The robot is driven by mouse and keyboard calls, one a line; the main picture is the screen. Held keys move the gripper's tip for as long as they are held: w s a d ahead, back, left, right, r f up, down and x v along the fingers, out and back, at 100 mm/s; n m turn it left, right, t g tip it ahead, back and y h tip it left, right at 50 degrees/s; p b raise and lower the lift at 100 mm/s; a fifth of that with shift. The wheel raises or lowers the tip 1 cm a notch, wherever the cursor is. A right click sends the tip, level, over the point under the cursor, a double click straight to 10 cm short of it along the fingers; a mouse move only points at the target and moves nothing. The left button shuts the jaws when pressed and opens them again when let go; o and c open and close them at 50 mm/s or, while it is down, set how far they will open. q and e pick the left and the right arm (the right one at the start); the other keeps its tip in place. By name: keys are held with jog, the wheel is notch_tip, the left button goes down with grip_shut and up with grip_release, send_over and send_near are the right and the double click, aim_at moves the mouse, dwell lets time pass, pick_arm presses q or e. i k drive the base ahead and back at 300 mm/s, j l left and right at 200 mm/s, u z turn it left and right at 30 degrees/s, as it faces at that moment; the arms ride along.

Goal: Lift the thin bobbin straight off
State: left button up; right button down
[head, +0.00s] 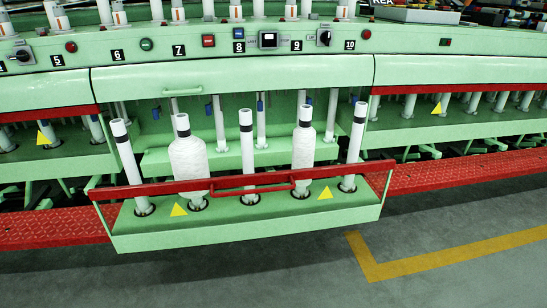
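Two white wound bobbins stand upright on the front row of the green machine. The fat bobbin (188,160) is at the left, and the thin bobbin (303,147) is at the right, clearly narrower. Each has a dark band near its top. The red rail crosses in front of their lower parts. Bare white tubes with dark bands stand beside them: a left tube (127,165), a middle tube (247,145) and a right tube (354,150). Neither of my grippers is in view.
A red rail with a handle (252,185) runs along the front of the green tray (250,228). A green panel with buttons (230,72) overhangs above. More tubes stand behind. Grey floor with a yellow line (440,256) is clear in front.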

aim_at(303, 137)
jog(key=i+l+u, duration=0.1)
jog(key=l+u, duration=0.2)
jog(key=i+l+u, duration=0.1)
jog(key=l+u, duration=0.85)
jog(key=l, duration=0.8)
jog(key=l+u, duration=0.1)
jog(key=l, duration=1.1)
